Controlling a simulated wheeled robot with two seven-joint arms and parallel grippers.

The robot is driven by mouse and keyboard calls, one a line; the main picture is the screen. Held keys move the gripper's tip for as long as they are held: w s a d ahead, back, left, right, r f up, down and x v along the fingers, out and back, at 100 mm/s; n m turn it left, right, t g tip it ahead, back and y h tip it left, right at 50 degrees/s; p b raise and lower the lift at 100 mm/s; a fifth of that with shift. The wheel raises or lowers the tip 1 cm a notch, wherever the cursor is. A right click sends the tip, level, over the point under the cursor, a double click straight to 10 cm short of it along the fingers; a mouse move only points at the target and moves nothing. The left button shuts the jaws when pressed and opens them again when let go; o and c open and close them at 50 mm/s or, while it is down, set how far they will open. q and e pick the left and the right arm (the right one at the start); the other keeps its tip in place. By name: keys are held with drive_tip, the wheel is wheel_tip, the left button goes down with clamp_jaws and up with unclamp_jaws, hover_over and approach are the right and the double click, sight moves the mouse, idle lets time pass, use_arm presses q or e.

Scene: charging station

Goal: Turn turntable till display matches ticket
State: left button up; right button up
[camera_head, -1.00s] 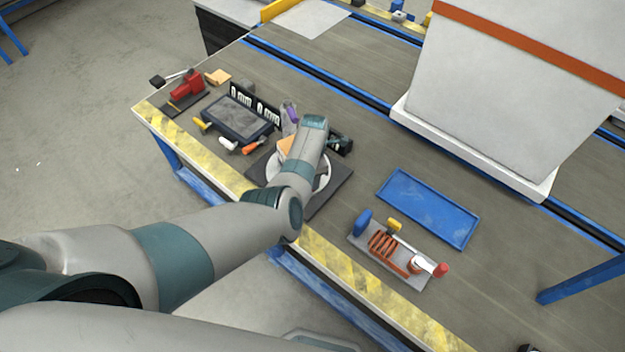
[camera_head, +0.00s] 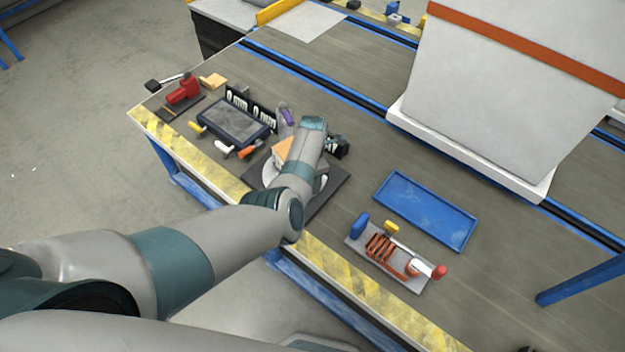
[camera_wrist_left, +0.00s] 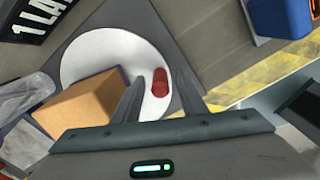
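The white turntable disc (camera_wrist_left: 95,55) sits on a dark square base (camera_head: 333,188). A tan box (camera_wrist_left: 80,108) stands on the disc; part of it shows in the head view (camera_head: 281,153). A red peg (camera_wrist_left: 160,82) rises near the disc's rim. My left gripper (camera_wrist_left: 157,78) is over the disc, its two fingers apart on either side of the peg. I cannot tell if they touch it. In the head view my left arm hides much of the disc. Black panels with white characters (camera_head: 250,106) stand behind; one reads "1 LA" in the wrist view (camera_wrist_left: 38,15). My right gripper is not in view.
A dark tablet-like slab (camera_head: 233,120) and several small tools lie left of the turntable. A red tool (camera_head: 183,89) is farther left. A blue tray (camera_head: 425,208) and a fixture with an orange coil (camera_head: 382,247) are to the right. A large pale block (camera_head: 490,90) stands behind.

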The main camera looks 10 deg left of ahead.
use_arm(q)
drive_tip(key=shift+r, duration=0.15)
wheel_tip(320, 180, up, 17)
drive_tip(key=p, duration=1.6)
